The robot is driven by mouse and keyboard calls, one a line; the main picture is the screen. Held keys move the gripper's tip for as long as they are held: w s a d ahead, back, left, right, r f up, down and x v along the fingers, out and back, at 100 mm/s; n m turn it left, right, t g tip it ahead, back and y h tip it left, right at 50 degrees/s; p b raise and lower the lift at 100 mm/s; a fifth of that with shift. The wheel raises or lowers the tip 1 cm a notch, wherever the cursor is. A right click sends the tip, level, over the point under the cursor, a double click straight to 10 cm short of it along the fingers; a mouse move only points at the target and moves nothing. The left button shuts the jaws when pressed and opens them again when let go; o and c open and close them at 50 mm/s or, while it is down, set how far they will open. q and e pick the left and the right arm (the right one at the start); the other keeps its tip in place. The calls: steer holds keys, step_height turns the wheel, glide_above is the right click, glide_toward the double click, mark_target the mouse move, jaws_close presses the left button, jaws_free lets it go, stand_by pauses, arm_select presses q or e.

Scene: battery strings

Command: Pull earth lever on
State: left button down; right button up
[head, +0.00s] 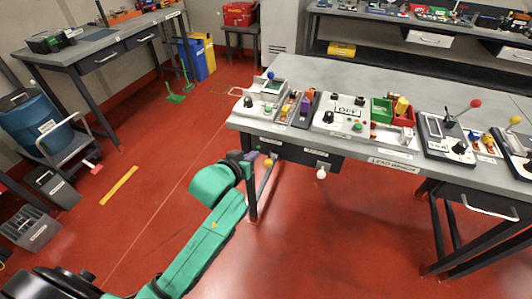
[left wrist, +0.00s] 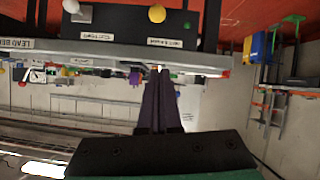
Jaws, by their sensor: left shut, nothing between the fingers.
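Under the front edge of the grey bench (head: 300,138) hangs a black box (head: 302,156) with small labels that I cannot read. A yellow knob (head: 268,162) and a white knob (head: 321,174) stick out of it. The left wrist view also shows the yellow knob (left wrist: 157,14) and the white knob (left wrist: 71,6). I cannot read which is the earth lever. My left gripper (head: 259,157) is at the bench's left front corner, close to the yellow knob. Its dark fingers (left wrist: 160,72) are together and empty, apart from the knob in the left wrist view. My right gripper is in neither view.
On the bench stand a control panel (head: 341,115), red and green bins (head: 390,111) and a red-knobbed lever (head: 475,103). A bench leg (head: 250,198) stands beside my left forearm. Red floor (head: 330,240) is open in front.

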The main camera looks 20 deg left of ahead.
arm_select(q)
steer(key=shift+s+a, duration=0.15)
steer(key=shift+s, duration=0.05)
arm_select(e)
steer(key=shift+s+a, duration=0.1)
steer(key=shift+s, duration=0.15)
arm_select(q)
glide_above(265, 164)
step_height(265, 164, down, 4)
step_height(265, 164, down, 3)
steer(key=shift+f, duration=0.15)
steer(key=shift+s+f, duration=0.2)
steer(key=shift+f, duration=0.35)
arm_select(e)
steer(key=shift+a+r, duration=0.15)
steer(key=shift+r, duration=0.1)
arm_select(q)
steer(key=shift+f, duration=0.1)
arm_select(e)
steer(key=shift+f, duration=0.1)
